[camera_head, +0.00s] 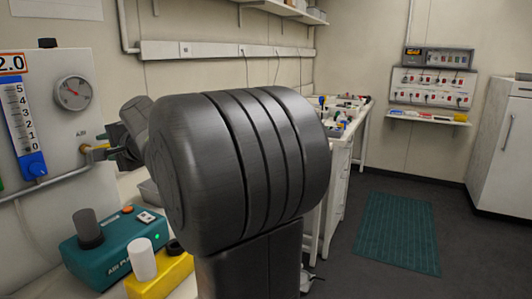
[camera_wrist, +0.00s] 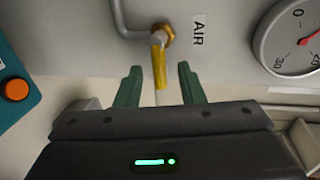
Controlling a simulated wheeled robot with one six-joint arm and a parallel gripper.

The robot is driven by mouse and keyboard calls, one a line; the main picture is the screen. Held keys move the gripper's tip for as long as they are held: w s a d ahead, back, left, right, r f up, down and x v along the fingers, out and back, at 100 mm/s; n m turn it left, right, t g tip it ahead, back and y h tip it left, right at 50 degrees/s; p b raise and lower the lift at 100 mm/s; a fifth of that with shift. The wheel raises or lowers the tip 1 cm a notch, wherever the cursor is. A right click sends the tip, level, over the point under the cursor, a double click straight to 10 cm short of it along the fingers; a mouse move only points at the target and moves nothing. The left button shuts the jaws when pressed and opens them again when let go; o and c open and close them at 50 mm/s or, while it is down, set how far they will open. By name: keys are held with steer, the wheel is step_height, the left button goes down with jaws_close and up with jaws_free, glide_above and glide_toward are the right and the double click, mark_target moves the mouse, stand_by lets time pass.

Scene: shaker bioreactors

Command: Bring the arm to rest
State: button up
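My gripper (camera_wrist: 160,70) shows in the wrist view with its two green fingers apart and nothing clamped between them. A yellow valve lever (camera_wrist: 158,72) hangs from a brass fitting on the panel marked AIR and appears between the fingertips; a clear gap shows on both sides. I cannot tell its exact depth relative to the fingers. In the head view my arm is stretched toward the gauge panel (camera_head: 62,50) at the left, and my dark arm link fills the middle and hides most of the gripper.
A round gauge (camera_wrist: 290,38) sits right of the valve. Below the panel stand a teal device (camera_head: 112,247) with a green light and a yellow block (camera_head: 165,277) holding a white-capped tube. A cluttered bench (camera_head: 345,125) stands behind my arm. Open floor with a green mat (camera_head: 398,232) lies right.

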steer(key=v, duration=1.3)
steer(key=x, duration=1.3)
steer(key=shift+w, duration=0.1)
steer(key=m+p, duration=0.1)
steer(key=f+m+g, duration=0.1)
steer(key=shift+m+p, duration=0.3)
steer(key=shift+p, duration=0.05)
